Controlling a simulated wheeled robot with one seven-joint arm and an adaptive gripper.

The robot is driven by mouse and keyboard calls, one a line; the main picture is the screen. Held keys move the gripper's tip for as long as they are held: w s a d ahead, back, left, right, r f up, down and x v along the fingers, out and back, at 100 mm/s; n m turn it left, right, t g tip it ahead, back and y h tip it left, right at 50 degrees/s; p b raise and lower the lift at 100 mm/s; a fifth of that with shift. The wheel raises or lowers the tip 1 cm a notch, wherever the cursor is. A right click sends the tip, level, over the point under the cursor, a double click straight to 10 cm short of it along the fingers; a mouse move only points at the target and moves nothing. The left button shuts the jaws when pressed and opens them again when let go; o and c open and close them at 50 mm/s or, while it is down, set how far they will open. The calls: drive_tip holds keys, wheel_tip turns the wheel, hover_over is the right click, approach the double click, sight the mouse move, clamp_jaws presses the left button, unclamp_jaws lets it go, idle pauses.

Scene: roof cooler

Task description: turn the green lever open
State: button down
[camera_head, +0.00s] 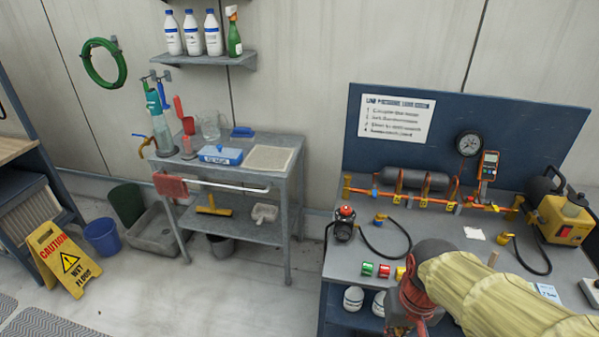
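A small green piece (367,268) sits at the front edge of the grey bench, beside a red one (384,271) and a yellow one (400,273). I cannot tell whether the green piece is a lever. An orange pipe manifold (430,199) with several yellow fittings runs along the back of the bench. No lever there is clearly green. My arm in a yellowish sleeve comes in from the lower right. My gripper (408,305), reddish, is at the bench's front edge, right of the coloured pieces. Its fingers are too hidden to show whether they are open.
A black pump with a red top (344,222), hoses and a yellow machine (562,220) stand on the bench. A gauge (468,145) and an orange meter (488,166) are at the back. A metal cart (290,160) and yellow floor sign (63,260) stand left.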

drive_tip(key=s+r+t, duration=0.3)
drive_tip(key=r+t, duration=0.1)
drive_tip(key=r, duration=0.7)
drive_tip(key=shift+a+r+n+t, duration=0.3)
drive_tip(key=shift+t, duration=0.1)
drive_tip(key=c, duration=2.2)
unclamp_jaws()
